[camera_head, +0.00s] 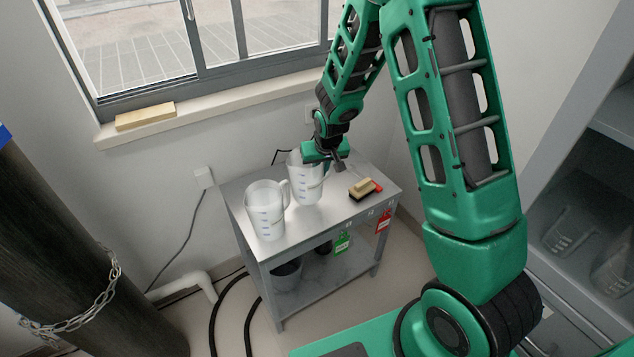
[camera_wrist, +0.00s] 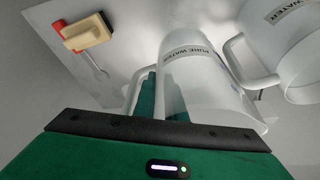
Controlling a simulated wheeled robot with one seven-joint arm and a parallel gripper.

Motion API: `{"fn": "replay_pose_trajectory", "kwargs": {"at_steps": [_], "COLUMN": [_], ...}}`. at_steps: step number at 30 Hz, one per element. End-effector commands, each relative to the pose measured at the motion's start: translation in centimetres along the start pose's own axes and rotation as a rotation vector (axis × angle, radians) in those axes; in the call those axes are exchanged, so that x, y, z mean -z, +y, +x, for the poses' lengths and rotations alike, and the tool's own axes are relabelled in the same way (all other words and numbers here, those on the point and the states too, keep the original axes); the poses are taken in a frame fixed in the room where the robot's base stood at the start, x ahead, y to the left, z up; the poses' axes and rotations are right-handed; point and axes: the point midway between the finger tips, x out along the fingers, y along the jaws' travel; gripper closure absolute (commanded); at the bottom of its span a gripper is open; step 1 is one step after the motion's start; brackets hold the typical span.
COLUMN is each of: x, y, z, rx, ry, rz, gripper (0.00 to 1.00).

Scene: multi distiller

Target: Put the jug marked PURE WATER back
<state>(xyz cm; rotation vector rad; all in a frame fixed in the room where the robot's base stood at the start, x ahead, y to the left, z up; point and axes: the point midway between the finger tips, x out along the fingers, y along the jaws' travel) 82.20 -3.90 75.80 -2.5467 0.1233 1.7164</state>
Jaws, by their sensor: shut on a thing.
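The white translucent jug marked PURE WATER (camera_wrist: 200,82) is in the middle of the wrist view, its label facing the camera. It also shows in the head view (camera_head: 305,188) at the back of the small grey table (camera_head: 322,222). My gripper (camera_head: 327,157) is at its upper right, shut on its handle. In the wrist view a green finger (camera_wrist: 146,95) shows at the handle. The jug looks upright; I cannot tell whether its base touches the tabletop. A second white jug (camera_head: 266,212) stands to its left, its label partly readable as WATER in the wrist view (camera_wrist: 288,45).
Red (camera_head: 383,220) and green (camera_head: 343,243) tags hang at the front edge. A wall and a window sill (camera_head: 215,110) are behind. A dark chained column (camera_head: 75,270) stands left.

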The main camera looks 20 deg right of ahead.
Motion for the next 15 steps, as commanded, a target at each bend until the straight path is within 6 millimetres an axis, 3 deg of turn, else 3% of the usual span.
{"fn": "replay_pose_trajectory", "kwargs": {"at_steps": [15], "x": [-1.6], "y": [0.0], "z": [4.1], "rx": [0.000], "ry": [0.001], "rz": [0.001], "gripper": [1.00]}}
